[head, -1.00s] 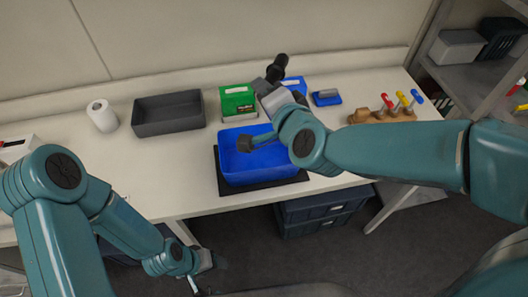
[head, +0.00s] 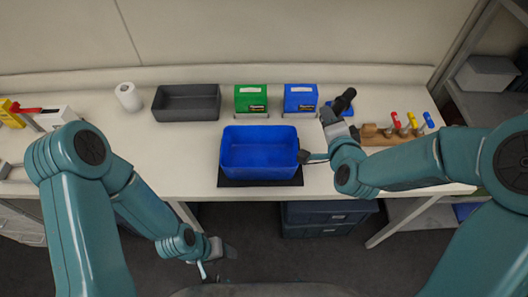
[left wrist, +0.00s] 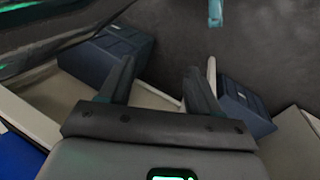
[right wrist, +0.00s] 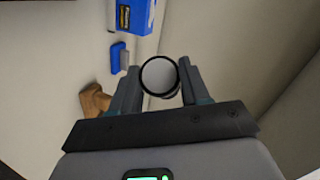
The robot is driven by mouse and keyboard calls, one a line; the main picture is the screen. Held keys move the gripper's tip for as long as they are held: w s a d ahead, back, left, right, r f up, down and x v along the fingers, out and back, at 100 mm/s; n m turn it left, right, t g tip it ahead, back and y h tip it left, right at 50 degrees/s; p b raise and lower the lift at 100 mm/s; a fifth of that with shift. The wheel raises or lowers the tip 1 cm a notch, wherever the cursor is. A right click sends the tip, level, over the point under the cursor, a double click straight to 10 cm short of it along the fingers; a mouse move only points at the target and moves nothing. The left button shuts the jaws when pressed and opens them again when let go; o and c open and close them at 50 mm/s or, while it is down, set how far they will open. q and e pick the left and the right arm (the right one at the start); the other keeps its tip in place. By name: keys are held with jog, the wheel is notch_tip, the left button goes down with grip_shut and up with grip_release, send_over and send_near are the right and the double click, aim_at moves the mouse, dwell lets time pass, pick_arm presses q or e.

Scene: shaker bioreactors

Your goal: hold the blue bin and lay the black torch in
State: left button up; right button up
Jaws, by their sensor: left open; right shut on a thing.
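The blue bin (head: 260,171) stands upright and empty on a black mat (head: 232,183) at the table's front edge. My right gripper (head: 333,115) is shut on the black torch (head: 345,100), to the right of the bin and behind it in the picture. In the right wrist view the torch (right wrist: 159,76) shows end-on, its round pale face between the fingers (right wrist: 160,88). My left gripper (head: 222,250) hangs low in front of the table, apart from the bin. In the left wrist view its fingers (left wrist: 157,88) are spread and empty.
A grey tray (head: 187,115), a green box (head: 250,100) and a blue box (head: 300,98) stand along the back. A wooden rack (head: 376,138) with coloured-handled tools is right of the torch. A white roll (head: 127,97) is at left. Dark blue crates (head: 320,222) sit below.

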jog(key=shift+d+f, duration=0.25)
jog(key=shift+d, duration=0.2)
jog(key=shift+d+f+m+h, duration=0.25)
jog(key=shift+m+h, duration=0.05)
jog(key=shift+d, duration=0.2)
jog(key=shift+d+r, duration=0.2)
jog(key=shift+r, duration=0.1)
